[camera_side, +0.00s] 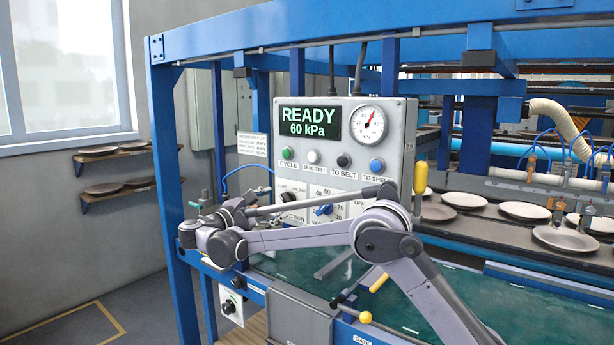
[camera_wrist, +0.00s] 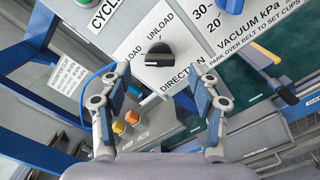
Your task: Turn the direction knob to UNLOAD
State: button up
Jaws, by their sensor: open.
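The direction knob (camera_wrist: 158,57) is black and sits on the white DIRECTION label plate (camera_wrist: 182,75) in the wrist view. LOAD is printed to its left and UNLOAD above it. A pale mark shows at the knob's left side, towards LOAD, but its exact setting is hard to read. My gripper (camera_wrist: 162,82) is open and empty. Its two fingers stand apart, one to either side below the knob, with no contact visible.
The panel display (camera_side: 309,122) reads READY, 60 kPa. A blue vacuum knob (camera_side: 323,210) is right of the direction label. A gauge (camera_side: 368,123) and several push buttons are above. A yellow-handled lever (camera_side: 420,177) stands at the panel's right, and a blue post (camera_side: 175,200) at the left.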

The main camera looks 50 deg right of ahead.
aim_at(285, 200)
jog(key=shift+d, duration=2.55)
jog(key=c, duration=1.2)
